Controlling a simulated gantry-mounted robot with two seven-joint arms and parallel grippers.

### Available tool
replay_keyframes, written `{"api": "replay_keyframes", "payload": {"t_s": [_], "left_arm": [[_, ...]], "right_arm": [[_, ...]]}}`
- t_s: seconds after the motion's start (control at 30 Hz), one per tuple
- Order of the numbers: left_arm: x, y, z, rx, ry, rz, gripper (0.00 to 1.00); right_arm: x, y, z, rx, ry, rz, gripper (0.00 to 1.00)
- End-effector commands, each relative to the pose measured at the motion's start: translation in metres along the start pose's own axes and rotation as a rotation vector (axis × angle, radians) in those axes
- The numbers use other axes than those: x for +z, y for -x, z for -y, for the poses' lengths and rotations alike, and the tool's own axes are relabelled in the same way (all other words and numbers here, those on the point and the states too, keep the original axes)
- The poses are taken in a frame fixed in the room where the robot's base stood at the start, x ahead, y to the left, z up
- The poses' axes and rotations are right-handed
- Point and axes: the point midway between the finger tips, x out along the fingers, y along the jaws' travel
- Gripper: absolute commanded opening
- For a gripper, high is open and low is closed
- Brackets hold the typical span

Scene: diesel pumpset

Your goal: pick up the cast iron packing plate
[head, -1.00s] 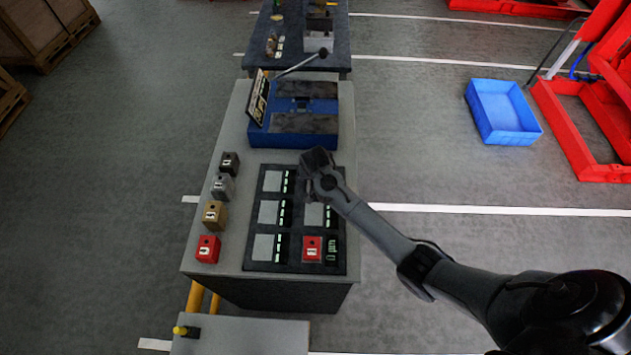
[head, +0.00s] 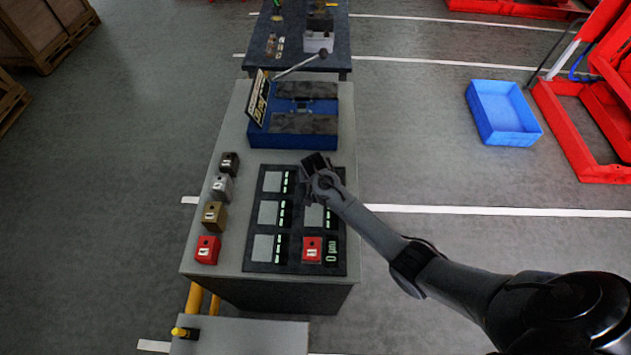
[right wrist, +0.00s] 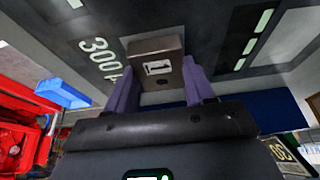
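A grey-brown metal block (right wrist: 157,62) with a hole and a small label sits between the two purple-grey fingers of my right gripper (right wrist: 160,82) in the right wrist view. It looks like the cast iron packing plate. The fingers lie close along both its sides; I cannot tell whether they press on it. In the head view my right gripper (head: 316,166) is over the upper right of the dark slotted panel (head: 297,171) and hides the block. My left gripper is not in view.
A dark block (head: 228,163), a silver block (head: 222,187), a brass block (head: 214,215) and a red block (head: 208,249) line the table's left side. Another red block (head: 312,249) sits on the panel. A blue fixture (head: 292,140) with a lever stands behind.

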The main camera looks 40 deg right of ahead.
Motion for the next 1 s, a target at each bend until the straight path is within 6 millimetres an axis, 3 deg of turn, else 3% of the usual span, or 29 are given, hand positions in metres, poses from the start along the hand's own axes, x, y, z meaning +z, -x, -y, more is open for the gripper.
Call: {"api": "replay_keyframes", "payload": {"t_s": [0.03, 0.27, 0.73, 1.0], "left_arm": [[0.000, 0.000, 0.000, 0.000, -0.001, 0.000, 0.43], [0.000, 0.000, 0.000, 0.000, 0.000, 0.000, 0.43], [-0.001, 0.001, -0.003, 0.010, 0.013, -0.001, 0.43], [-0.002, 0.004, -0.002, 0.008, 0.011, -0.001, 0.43]], "right_arm": [[0.000, 0.000, 0.000, 0.000, 0.000, 0.000, 0.40], [0.000, 0.000, 0.000, 0.000, 0.000, 0.000, 0.05], [-0.005, 0.009, 0.000, -0.001, -0.001, -0.003, 0.04], [-0.018, 0.042, -0.003, -0.001, -0.002, -0.004, 0.04]]}}
